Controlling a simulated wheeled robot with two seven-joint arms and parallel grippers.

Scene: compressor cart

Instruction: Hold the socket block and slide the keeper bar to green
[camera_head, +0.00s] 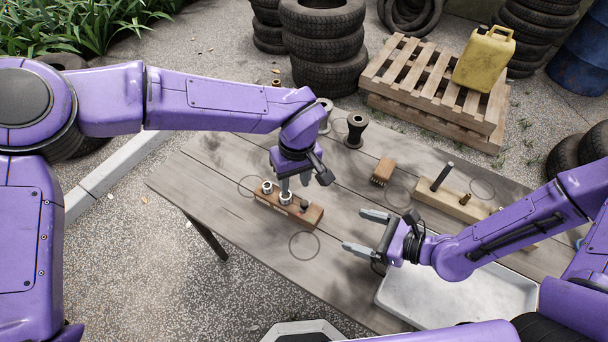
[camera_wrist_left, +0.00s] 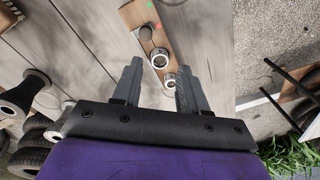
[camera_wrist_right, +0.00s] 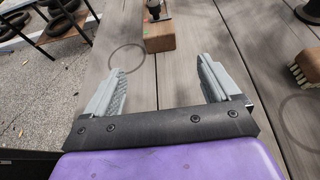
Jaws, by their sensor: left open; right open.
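The socket block, a reddish-brown wooden block (camera_head: 268,203), lies on the table with metal-ringed sockets on top and a dark knob (camera_head: 304,205) near its right end. In the left wrist view the block (camera_wrist_left: 133,15) shows small green and red marks near the knob. The keeper bar itself cannot be made out clearly. My left gripper (camera_head: 292,186) is open above the block, its fingers (camera_wrist_left: 157,82) near the metal rings. My right gripper (camera_head: 354,231) is open and empty, apart from the block's right end. The right wrist view shows that end (camera_wrist_right: 160,38) beyond the fingers.
A pale wooden block (camera_head: 452,207) with a black peg lies to the right. A pale tray (camera_head: 510,292) is at the front right. Bare table (camera_head: 325,260) lies in front of the socket block.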

